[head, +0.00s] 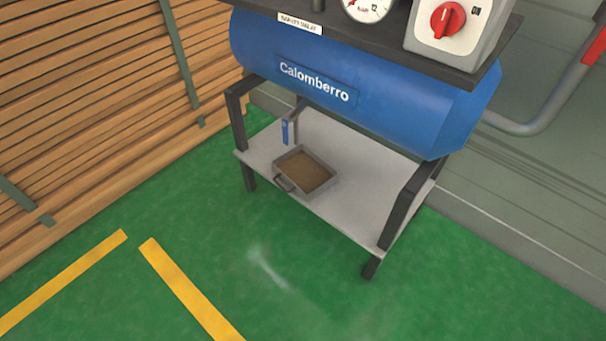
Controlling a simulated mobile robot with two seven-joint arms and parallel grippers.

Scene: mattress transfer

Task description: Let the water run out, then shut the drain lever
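A blue tank (400,105) labelled "Calomberro" lies level in a dark frame. Below it, near the left end, a small blue lever (285,131) points downward beside a short grey pipe. A grey metal tray (330,177) with a handle at its front stands on the shelf under the tank, just below the lever. The tray's inside looks brown; I cannot tell whether that is liquid. No stream of water is visible at the lever. Neither of my grippers is in view.
The light grey shelf (370,200) is bare right of the tray. A red knob (447,19) and a dial gauge (368,5) sit above the tank. Stacked wooden boards (80,90) stand at left. The green floor (330,300) in front is clear, with yellow lines (190,292).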

